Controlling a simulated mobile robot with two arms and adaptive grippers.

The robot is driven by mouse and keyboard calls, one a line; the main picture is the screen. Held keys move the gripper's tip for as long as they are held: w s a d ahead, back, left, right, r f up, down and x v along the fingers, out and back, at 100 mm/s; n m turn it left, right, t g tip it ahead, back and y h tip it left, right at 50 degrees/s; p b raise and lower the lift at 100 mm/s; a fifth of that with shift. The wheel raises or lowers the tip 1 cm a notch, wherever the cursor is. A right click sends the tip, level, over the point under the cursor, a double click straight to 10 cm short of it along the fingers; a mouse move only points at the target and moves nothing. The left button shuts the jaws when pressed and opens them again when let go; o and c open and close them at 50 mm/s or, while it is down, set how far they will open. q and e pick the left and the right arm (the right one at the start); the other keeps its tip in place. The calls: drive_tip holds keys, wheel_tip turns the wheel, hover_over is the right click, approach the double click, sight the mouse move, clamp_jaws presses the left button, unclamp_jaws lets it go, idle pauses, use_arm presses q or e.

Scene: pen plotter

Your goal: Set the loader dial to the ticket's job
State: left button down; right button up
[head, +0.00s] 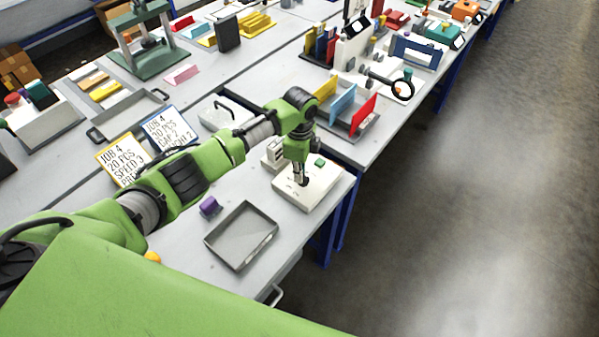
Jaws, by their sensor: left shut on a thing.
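The loader is a low white box (329,190) at the table's right edge, with a green button (320,162) on top. My left gripper (302,182) points down onto it and is shut on the dark dial (305,183), which it mostly hides. The dial's setting cannot be read. A yellow-edged ticket (124,160) stands left of my arm and seems to read JOB 4, 20 PCS, SPEED 3, with its lower part hidden. My right gripper is not in view.
An empty grey tray (241,235) and a purple block (209,206) lie in front of the loader. A small white unit (273,154) stands just behind it. A rack with coloured dividers (342,104) is farther back. Open floor lies to the right.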

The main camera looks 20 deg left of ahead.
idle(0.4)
use_arm(q)
drive_tip(key=c, duration=2.1)
unclamp_jaws()
drive_tip(key=shift+c, duration=0.2)
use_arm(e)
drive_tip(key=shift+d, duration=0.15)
use_arm(q)
wheel_tip(320, 180, up, 12)
